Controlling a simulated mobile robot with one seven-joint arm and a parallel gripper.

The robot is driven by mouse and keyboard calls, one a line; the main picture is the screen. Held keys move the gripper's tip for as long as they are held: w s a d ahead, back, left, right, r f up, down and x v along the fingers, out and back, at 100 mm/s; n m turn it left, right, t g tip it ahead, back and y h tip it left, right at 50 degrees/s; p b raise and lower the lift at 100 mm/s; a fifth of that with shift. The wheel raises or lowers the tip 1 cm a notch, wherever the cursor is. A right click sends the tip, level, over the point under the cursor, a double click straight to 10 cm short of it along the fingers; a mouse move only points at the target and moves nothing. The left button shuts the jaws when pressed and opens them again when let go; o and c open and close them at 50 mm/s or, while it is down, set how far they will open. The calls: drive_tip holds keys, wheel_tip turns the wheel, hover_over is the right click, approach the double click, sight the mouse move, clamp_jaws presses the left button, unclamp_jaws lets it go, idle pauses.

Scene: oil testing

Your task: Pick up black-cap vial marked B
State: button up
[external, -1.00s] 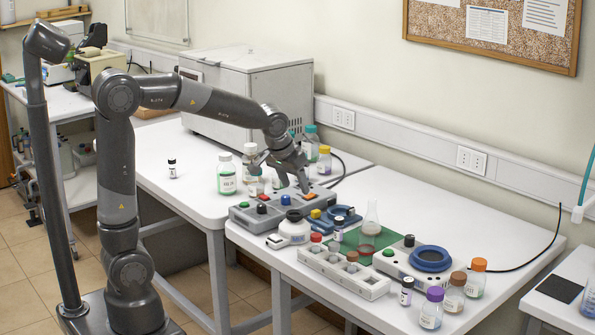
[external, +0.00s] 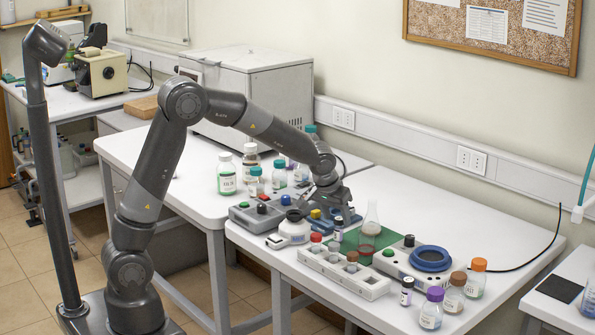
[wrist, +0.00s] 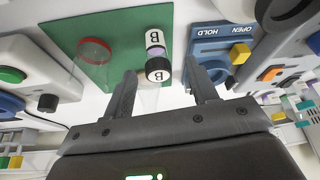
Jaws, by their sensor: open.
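The black-cap vial marked B (wrist: 155,42) shows in the wrist view, with a white label and a B on its black cap. It stands at the edge of the green mat (wrist: 112,72), beside the blue HOLD/OPEN panel (wrist: 210,42). In the external view the vial (external: 338,232) is just below my gripper, partly covered by it. My gripper (wrist: 161,68) is open, and its fingertips lie to either side of the vial's cap in the wrist picture. I cannot tell whether they touch it. Another dark-capped vial (external: 407,291) stands near the table's front edge.
A clear flask (external: 370,228) stands on the green mat, close right of the vial. A grey rack (external: 343,272) with capped vials is in front. Control boxes and a blue ring (external: 431,259) flank the mat. Several bottles crowd the table's right front.

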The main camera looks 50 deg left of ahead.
sight(338, 219)
drive_tip(key=x, duration=0.5)
drive_tip(key=shift+d, duration=0.1)
drive_tip(key=shift+c, duration=0.5)
drive_tip(key=c, duration=0.9)
drive_tip(key=shift+c, duration=0.2)
